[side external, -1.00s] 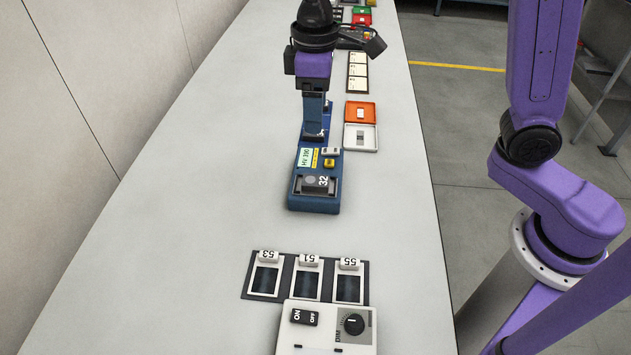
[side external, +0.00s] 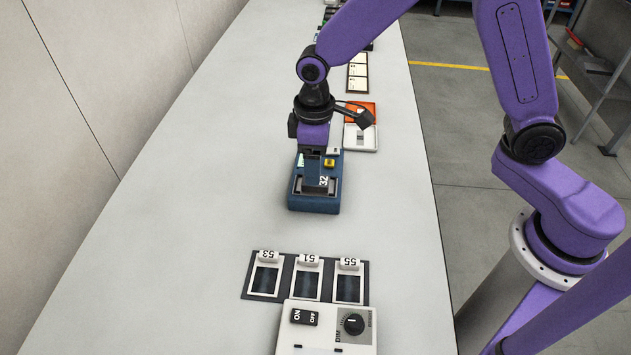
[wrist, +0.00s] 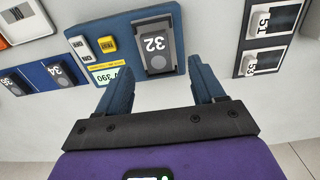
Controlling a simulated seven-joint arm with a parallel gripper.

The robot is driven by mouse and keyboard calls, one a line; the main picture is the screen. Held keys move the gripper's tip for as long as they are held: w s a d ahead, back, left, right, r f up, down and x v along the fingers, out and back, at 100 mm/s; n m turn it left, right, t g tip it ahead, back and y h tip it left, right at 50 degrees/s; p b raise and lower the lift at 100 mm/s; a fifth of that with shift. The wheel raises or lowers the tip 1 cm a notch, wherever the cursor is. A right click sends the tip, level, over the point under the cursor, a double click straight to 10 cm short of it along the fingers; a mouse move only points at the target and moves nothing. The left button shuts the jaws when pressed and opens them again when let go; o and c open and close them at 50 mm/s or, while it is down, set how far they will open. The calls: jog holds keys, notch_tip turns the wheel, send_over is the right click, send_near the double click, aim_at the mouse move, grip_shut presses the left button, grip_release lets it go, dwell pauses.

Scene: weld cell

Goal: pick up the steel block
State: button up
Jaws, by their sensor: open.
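In the side view the blue tester (side external: 313,203) stands on the bench, and my gripper hides most of the block. My gripper (side external: 316,187) points down over the recess. In the wrist view my gripper (wrist: 165,78) is open, with its two blue fingers apart and nothing between them. The block shows just beyond the fingertips, roughly in line with the gap. I cannot tell the exact height of the fingertips above it.
A dark rack (side external: 287,272) with slots labelled 53, 51 and 55 lies in front of the tester, behind a white control box (side external: 330,338). A white tray (side external: 372,140) and an orange tray (side external: 362,106) stand behind at right. The bench at left is clear.

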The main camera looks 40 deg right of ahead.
jog(key=shift+w+d+f, duration=0.1)
jog(key=shift+d+f, duration=0.05)
jog(key=shift+f, duration=2.2)
grip_shut()
jog(key=shift+r, duration=0.1)
